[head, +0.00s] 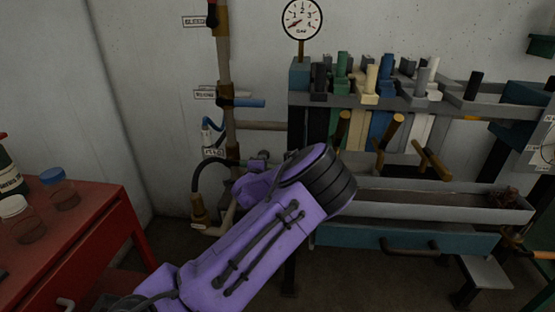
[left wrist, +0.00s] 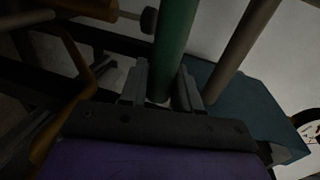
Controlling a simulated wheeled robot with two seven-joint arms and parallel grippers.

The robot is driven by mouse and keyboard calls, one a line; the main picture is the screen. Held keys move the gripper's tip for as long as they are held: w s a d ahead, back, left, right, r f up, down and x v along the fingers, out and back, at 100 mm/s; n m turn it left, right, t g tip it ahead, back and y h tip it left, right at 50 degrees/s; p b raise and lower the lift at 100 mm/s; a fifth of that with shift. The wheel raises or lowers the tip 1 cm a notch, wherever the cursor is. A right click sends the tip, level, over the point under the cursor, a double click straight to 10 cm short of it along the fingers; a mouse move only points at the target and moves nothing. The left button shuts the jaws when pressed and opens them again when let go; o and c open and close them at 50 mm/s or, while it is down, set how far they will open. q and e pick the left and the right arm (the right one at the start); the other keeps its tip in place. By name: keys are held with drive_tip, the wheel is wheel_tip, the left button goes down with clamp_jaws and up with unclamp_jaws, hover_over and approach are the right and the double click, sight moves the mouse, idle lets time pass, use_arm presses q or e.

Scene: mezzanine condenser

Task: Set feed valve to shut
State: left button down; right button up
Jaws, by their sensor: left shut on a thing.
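My left gripper (left wrist: 160,92) is shut on a green bar (left wrist: 176,45) in the left wrist view. A brown-grey rod (left wrist: 243,45) and a teal block (left wrist: 235,105) are beside it. In the head view my purple left wrist hides the gripper. My right gripper is out of view.
A pressure gauge (head: 302,19) stands on a teal block (head: 300,75). A rack (head: 455,103) with coloured levers and slats runs right, above a grey trough (head: 450,208) and teal drawer (head: 410,240). A red cabinet (head: 75,240) with bottles is at left.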

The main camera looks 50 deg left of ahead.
use_arm(q)
drive_tip(key=shift+s+f, duration=0.1)
drive_tip(key=shift+f, duration=0.2)
drive_tip(key=shift+m, duration=0.3)
drive_tip(key=c, duration=0.9)
unclamp_jaws()
drive_tip(key=shift+a, duration=0.1)
drive_tip(key=shift+s+d, duration=0.15)
drive_tip(key=shift+d, duration=0.15)
drive_tip(key=v, duration=1)
drive_tip(key=shift+b, duration=0.35)
